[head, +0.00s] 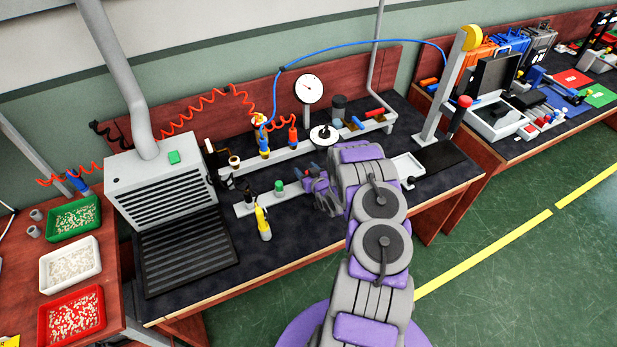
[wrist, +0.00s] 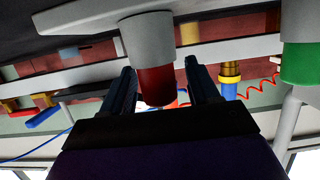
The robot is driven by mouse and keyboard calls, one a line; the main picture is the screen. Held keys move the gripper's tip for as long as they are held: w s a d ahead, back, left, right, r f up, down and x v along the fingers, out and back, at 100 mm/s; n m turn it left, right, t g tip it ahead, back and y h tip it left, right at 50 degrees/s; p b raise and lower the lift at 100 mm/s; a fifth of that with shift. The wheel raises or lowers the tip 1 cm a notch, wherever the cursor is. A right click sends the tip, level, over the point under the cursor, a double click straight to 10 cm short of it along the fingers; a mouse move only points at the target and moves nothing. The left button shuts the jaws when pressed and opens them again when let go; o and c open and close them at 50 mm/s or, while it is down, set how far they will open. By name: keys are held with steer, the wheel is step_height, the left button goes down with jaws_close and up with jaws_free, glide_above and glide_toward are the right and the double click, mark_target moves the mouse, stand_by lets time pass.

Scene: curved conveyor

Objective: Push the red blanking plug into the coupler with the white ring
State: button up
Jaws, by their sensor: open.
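In the wrist view, which looks upside down, a red cylinder (wrist: 156,88), apparently the red blanking plug, stands in a grey holder (wrist: 148,38). My gripper (wrist: 160,70) is open, with its two dark fingers on either side of the red cylinder. I cannot tell whether they touch it. In the head view, my gripper (head: 316,190) is at the front rail (head: 295,190), and my arm hides much of that spot. Hanging couplers, one blue (head: 264,142) and one red (head: 292,137), are at the back rail. I cannot make out a white ring on either.
A green plug (head: 279,186) and a yellow bottle-like tool (head: 263,222) stand left of my gripper. A dial gauge (head: 309,89) rises behind. A grey vented box (head: 160,185) is at the left. The dark bench front (head: 300,240) is clear.

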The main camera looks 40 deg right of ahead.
steer(key=c, duration=1.1)
steer(key=shift+o, duration=0.2)
